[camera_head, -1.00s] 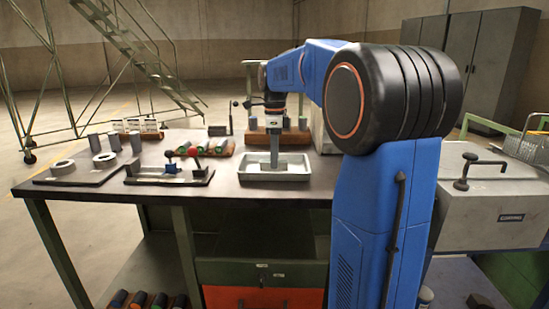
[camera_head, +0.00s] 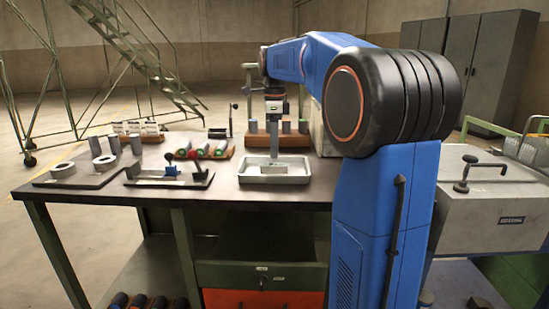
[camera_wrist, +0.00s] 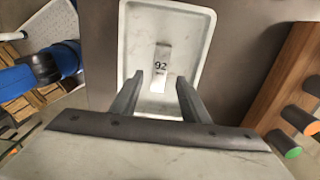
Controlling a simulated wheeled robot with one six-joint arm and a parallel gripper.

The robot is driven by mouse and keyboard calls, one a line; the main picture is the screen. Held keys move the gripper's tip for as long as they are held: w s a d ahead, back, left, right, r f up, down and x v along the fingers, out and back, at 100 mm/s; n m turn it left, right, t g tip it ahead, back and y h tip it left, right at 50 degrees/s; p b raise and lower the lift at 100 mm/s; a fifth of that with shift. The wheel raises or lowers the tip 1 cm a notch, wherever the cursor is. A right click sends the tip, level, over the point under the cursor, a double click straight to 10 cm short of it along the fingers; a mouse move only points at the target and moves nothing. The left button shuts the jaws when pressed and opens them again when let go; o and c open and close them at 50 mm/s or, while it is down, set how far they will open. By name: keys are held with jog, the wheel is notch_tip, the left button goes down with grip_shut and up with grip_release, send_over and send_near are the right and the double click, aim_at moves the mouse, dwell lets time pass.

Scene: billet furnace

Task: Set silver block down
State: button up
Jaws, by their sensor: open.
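The silver block (camera_wrist: 161,58), marked 92, lies in the white tray (camera_wrist: 209,42) in the wrist view. My gripper (camera_wrist: 160,80) is open above it, with its two fingers apart and the block free between and beyond their tips. In the head view, my gripper (camera_head: 274,153) points straight down over the tray (camera_head: 296,178) on the workbench. The block (camera_head: 274,169) shows low inside the tray, small and pale, so its details are hard to make out there.
A wooden rack (camera_head: 258,139) with several cylinders stands behind the tray. A grey lidded box (camera_head: 492,205) is at the right.

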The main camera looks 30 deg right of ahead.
aim_at(275, 164)
notch_tip(275, 164, up, 7)
dwell(0.3)
jog(key=s+a+f+n+t, duration=0.1)
jog(key=s+a+f+n, duration=0.4)
jog(key=s+f+n, duration=0.3)
jog(key=s+a+f+n+t, duration=0.2)
jog(key=s+a+f+n, duration=0.4)
jog(key=s, duration=0.6)
jog(key=s+a+f+n+t, duration=0.1)
jog(key=s+a+f+n, duration=0.4)
jog(key=s+f+n, duration=0.5)
notch_tip(275, 164, down, 2)
jog(key=shift+s+a+f+n+t, duration=0.1)
jog(key=shift+s+a+n+t, duration=0.1)
jog(key=shift+s+n+t, duration=0.2)
